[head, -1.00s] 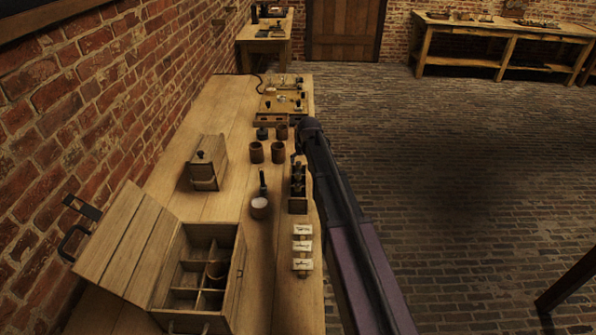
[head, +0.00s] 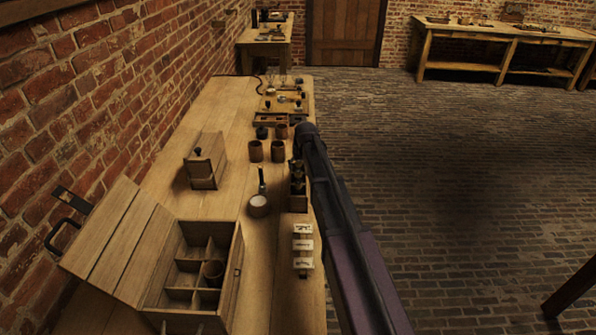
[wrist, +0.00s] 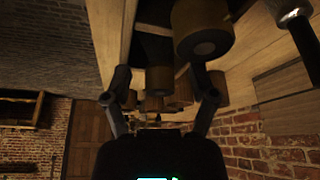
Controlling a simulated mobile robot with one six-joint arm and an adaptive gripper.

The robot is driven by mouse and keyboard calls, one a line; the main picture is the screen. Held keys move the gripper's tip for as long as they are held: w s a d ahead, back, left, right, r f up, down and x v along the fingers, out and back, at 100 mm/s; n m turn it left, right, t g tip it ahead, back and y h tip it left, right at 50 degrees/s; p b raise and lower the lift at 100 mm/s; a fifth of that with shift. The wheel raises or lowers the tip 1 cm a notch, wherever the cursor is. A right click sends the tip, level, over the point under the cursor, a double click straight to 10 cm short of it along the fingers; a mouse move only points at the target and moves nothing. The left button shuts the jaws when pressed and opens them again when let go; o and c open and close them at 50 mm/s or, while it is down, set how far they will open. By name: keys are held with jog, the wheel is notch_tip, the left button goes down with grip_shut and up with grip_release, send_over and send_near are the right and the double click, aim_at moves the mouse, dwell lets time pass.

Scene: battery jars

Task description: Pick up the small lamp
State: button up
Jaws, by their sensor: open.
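I cannot pick out the small lamp with certainty. A narrow wooden rack (head: 298,203) with small dark and brass-coloured pieces stands at the bench's right edge, partly behind my arm; whether a lamp is among them is too small to tell. My gripper (wrist: 165,88) shows in the wrist view with its two fingers wide apart and nothing held between them. Brown cylindrical cups (wrist: 204,35) show close beyond the fingers, with more small items behind. In the head view the gripper itself is hidden by my arm.
The bench (head: 190,205) holds an open compartment box (head: 236,275), a lidded wooden box (head: 207,160), brown cups (head: 256,151), a white-topped round jar (head: 258,206), a dark upright stick (head: 261,180) and pale blocks (head: 303,245). A board with fittings (head: 290,102) lies farther back. The brick wall is left.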

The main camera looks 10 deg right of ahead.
dwell(0.5)
grip_shut()
jog(key=shift+r, duration=0.15)
notch_tip(320, 180, up, 10)
jog(key=p, duration=1)
dwell(0.9)
